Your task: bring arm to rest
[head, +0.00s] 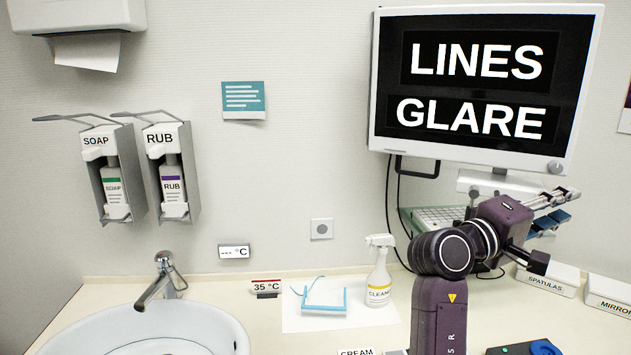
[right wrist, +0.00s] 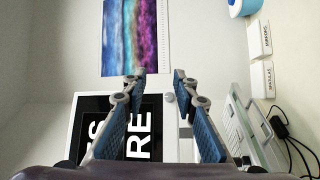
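My right arm (head: 437,300) rises from the bottom of the head view and bends to the right. Its gripper (head: 571,204) is just below the monitor (head: 475,85), pointing right. In the right wrist view the two blue-padded fingers (right wrist: 157,78) are spread apart with nothing between them. The monitor's black screen (right wrist: 140,125) shows behind them there, turned sideways. My left arm and gripper are not in view.
A spray bottle (head: 380,275) stands left of my right arm. A pale keyboard (head: 437,218) is behind it. Boxes marked SPATULAS (head: 546,282) and MIRROR (head: 608,300) stand at the right. A washbasin (head: 150,325) is at the left.

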